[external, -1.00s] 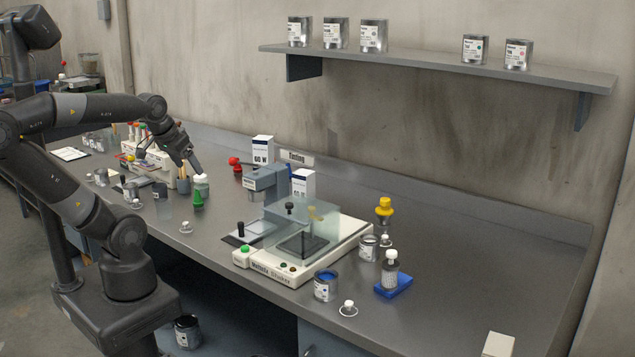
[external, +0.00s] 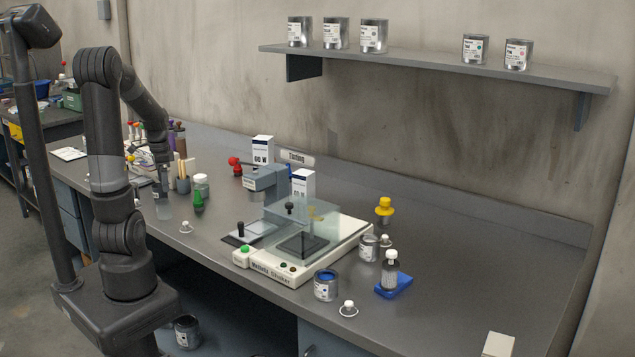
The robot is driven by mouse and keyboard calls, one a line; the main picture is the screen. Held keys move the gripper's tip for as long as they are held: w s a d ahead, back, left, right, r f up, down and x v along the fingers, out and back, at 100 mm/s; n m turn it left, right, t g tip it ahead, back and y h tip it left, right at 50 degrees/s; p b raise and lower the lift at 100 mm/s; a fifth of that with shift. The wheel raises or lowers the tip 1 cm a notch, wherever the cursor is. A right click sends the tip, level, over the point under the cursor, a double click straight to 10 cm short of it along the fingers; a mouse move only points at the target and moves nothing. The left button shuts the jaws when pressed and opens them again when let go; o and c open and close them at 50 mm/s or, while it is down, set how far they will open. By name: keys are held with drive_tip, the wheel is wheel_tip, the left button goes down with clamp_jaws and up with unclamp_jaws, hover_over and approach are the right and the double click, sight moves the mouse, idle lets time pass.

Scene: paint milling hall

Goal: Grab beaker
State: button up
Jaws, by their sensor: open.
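My gripper (external: 163,212) points down over the left part of the grey workbench (external: 450,300), left of a white-capped container and a green piece. It is open. Its fingers are small and greyish here, and I cannot make out whether anything stands between them. No beaker can be told for certain; small containers behind and left of my gripper are partly hidden by my arm.
The milling shaker (external: 322,258) with a clear cover stands mid-bench. An open can with blue paint (external: 326,285) and a blue holder (external: 396,286) stand right of it. A white-capped container (external: 201,184) and a green piece (external: 198,201) stand near my gripper. The bench's right end is mostly clear.

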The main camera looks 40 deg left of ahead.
sight(164, 209)
drive_tip(key=f, duration=0.4)
drive_tip(key=a+f, duration=0.1)
drive_tip(key=f, duration=0.1)
drive_tip(key=shift+s+f, duration=0.15)
drive_tip(key=shift+f, duration=0.05)
drive_tip(key=shift+a+f, duration=0.2)
drive_tip(key=shift+f, duration=1.1)
drive_tip(key=shift+a+f, duration=0.2)
drive_tip(key=shift+f, duration=1.05)
drive_tip(key=shift+c, duration=0.3)
drive_tip(key=c, duration=1)
drive_tip(key=shift+r, duration=0.1)
